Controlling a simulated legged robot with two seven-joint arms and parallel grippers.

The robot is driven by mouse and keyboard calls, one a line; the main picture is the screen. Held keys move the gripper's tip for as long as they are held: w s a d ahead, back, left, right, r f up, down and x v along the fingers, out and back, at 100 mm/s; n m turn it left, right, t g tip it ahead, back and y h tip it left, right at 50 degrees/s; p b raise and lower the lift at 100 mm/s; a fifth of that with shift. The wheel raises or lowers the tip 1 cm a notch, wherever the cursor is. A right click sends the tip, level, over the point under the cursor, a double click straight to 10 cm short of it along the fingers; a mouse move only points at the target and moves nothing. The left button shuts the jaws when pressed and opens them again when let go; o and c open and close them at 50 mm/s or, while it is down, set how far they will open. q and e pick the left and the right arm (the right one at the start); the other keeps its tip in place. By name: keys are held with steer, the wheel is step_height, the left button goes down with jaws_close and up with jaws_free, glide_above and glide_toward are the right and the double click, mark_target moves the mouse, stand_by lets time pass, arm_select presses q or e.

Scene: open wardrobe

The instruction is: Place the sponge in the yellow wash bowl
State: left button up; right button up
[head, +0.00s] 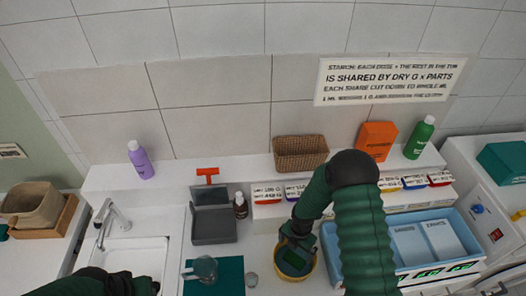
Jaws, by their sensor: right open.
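The yellow wash bowl (293,280) stands on the white counter at the lower centre, left of the blue tray. My right gripper (295,246) points down over the bowl, at its far rim, and is open. A dark green patch shows inside the bowl below the gripper. I cannot tell whether it is the sponge or part of the gripper. No sponge can be made out clearly elsewhere. Part of my left arm shows at the bottom left edge; its gripper is not visible.
A blue tray (333,243) with pale packets stands right of the bowl, partly behind my right arm. A glass jug (203,268) stands on a teal mat (230,276) to the left. A white sink (135,258) lies farther left. A wicker basket (300,153) sits on the back ledge.

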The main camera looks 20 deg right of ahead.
steer(key=s+a+r+m+t+b, duration=0.1)
steer(key=s+a+r+m+b, duration=0.1)
steer(key=m+b, duration=0.8)
steer(key=s+a+r+m+t+b, duration=0.1)
steer(key=s+a+m+b, duration=0.3)
steer(key=m+b, duration=0.6)
steer(key=s+m, duration=0.2)
steer(key=m, duration=0.2)
steer(key=shift+s+a+r+t, duration=0.25)
steer(key=shift+s+r+t, duration=0.05)
steer(key=shift+s+r, duration=0.1)
